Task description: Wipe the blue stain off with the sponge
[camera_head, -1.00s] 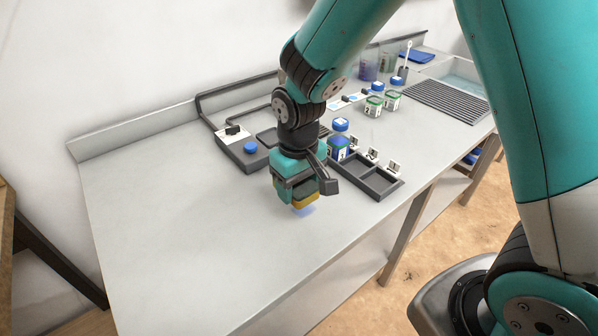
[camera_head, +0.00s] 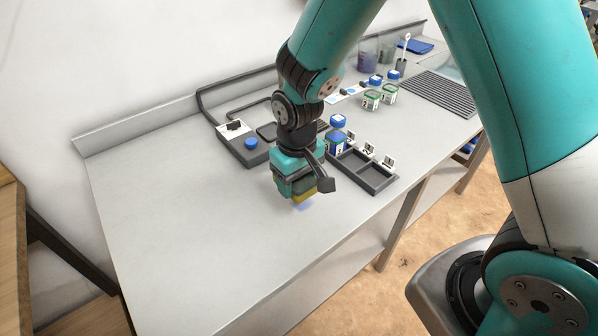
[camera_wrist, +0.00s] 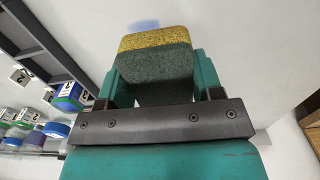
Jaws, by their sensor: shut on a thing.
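My gripper (camera_head: 298,190) is shut on a sponge with a yellow layer and a dark green layer. In the wrist view the sponge (camera_wrist: 155,60) sits between the two teal fingers, yellow side outward. In the head view the yellow edge of the sponge (camera_head: 304,197) shows below the gripper. The blue stain (camera_head: 303,207) is a faint patch on the grey bench top just below the sponge, partly hidden by it. It also shows in the wrist view (camera_wrist: 142,24) just beyond the sponge's yellow edge. I cannot tell whether the sponge touches the bench.
A dark divided tray (camera_head: 372,178) and a blue-lidded jar (camera_head: 337,140) stand right of my gripper. A grey box with a blue button (camera_head: 245,147) stands behind. More jars (camera_head: 372,98) and a drain grid (camera_head: 440,94) are farther back. The bench's left part is clear.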

